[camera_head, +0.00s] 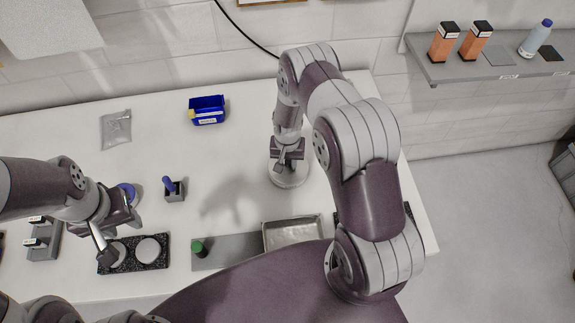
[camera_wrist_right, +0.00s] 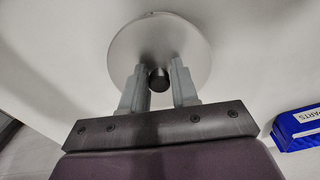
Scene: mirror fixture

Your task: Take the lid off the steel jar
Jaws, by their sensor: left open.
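The steel jar (camera_head: 290,180) stands on the white table, right of centre in the head view, partly hidden beneath my right gripper (camera_head: 288,158). In the right wrist view its round grey lid (camera_wrist_right: 130,50) fills the upper middle, with a short dark knob (camera_wrist_right: 158,80) at its centre. Whether the lid is clear of the jar cannot be told. My left gripper (camera_head: 106,243) is open, above a black speckled mat (camera_head: 158,265) at the left.
Two pale round pieces (camera_head: 148,250) sit on the mat. A blue bin (camera_head: 207,110), a silver pouch (camera_head: 116,128), a small dark holder (camera_head: 175,191), a green-capped item (camera_head: 198,248) and a metal tray (camera_head: 293,232) are on the table.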

